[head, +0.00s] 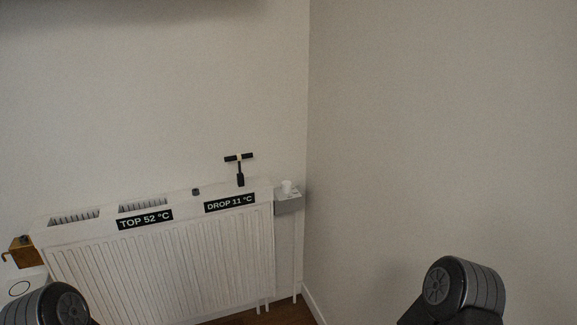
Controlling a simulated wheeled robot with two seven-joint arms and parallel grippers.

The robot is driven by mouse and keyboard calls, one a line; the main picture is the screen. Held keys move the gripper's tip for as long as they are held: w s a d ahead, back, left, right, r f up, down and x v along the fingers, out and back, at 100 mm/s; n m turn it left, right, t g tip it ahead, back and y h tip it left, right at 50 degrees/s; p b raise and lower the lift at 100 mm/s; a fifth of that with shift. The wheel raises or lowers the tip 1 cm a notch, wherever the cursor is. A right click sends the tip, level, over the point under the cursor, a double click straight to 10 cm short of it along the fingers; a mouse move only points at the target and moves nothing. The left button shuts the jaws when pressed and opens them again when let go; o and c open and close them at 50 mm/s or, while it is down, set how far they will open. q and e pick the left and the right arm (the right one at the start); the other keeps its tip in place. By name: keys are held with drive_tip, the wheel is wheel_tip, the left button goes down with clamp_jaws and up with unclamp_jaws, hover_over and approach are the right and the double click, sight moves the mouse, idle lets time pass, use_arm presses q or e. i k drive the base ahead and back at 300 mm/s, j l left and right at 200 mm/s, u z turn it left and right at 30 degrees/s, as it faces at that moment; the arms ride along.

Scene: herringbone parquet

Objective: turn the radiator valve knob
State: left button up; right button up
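A white panel radiator (170,270) stands against the left wall, near the corner. A small white knob-like piece (287,187) sits on a grey box (289,204) at the radiator's right end. It may be the valve knob, but it is too small to tell for sure. Neither gripper's fingers are in view.
A black T-handled tool (240,172) stands upright on the radiator top, with a small dark piece (195,191) to its left. Black labels read "TOP 52 °C" (145,220) and "DROP 11 °C" (230,203). A brown box (24,251) is at far left. The right wall (440,140) is bare.

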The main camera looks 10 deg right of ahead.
sight(286, 185)
drive_tip(key=i+j+z, duration=0.5)
drive_tip(key=i+j, duration=0.3)
